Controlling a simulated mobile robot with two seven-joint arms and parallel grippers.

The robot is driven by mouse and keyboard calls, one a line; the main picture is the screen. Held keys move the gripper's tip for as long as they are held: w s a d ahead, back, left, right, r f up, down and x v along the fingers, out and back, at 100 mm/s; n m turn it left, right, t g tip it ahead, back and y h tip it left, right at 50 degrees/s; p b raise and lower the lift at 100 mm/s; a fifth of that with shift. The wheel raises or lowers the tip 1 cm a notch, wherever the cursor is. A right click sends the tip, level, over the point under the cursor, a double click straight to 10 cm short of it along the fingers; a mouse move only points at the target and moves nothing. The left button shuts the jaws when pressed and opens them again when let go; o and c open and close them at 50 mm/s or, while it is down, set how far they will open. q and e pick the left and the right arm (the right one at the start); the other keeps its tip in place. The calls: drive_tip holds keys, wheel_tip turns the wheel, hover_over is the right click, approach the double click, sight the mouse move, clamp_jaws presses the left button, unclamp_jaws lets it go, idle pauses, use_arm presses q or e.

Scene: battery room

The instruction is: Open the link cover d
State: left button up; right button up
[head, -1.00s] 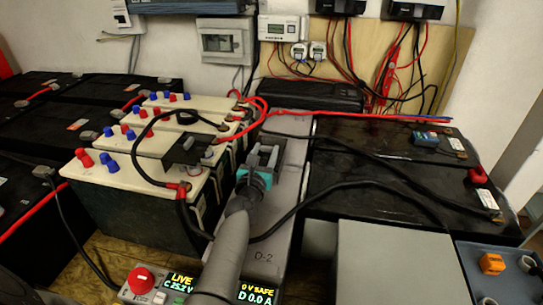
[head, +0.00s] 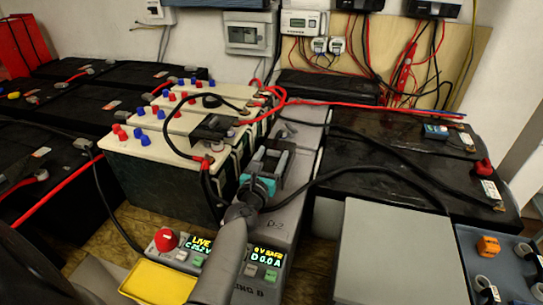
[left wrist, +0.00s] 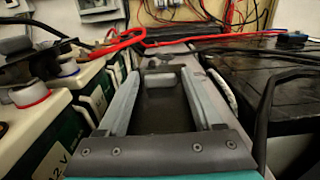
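A long grey box (head: 273,238) marked D-2 runs beside the cream-topped batteries. I cannot tell for sure which part is link cover d. A small dark cover (head: 213,127) sits on the cream batteries; it also shows at the left of the left wrist view (left wrist: 28,68). My left gripper (head: 277,160) is over the grey box, right of the batteries. In the left wrist view its two fingers (left wrist: 163,97) are apart, with a dark area and a small grey block (left wrist: 164,79) between them. I see no contact. My right gripper is out of view.
Cream batteries (head: 145,146) with red and blue caps stand left of the box. Black batteries (head: 395,165) stand right, with a loose black cable (head: 350,169) crossing. A control panel (head: 224,262) and yellow tray (head: 160,283) are in front. A grey case (head: 398,255) stands front right.

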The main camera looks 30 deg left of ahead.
use_arm(q)
drive_tip(key=shift+o, duration=0.8)
drive_tip(key=shift+s, duration=0.1)
drive_tip(key=shift+s+d, duration=0.1)
drive_tip(key=shift+s, duration=0.2)
drive_tip(key=v, duration=0.5)
drive_tip(key=shift+s+p, duration=0.1)
drive_tip(key=shift+p, duration=0.3)
drive_tip(key=v, duration=0.7)
drive_tip(key=shift+s+d+f+b, duration=0.1)
drive_tip(key=shift+s+d+b, duration=0.05)
drive_tip(key=shift+s+b, duration=0.15)
drive_tip(key=shift+v, duration=0.8)
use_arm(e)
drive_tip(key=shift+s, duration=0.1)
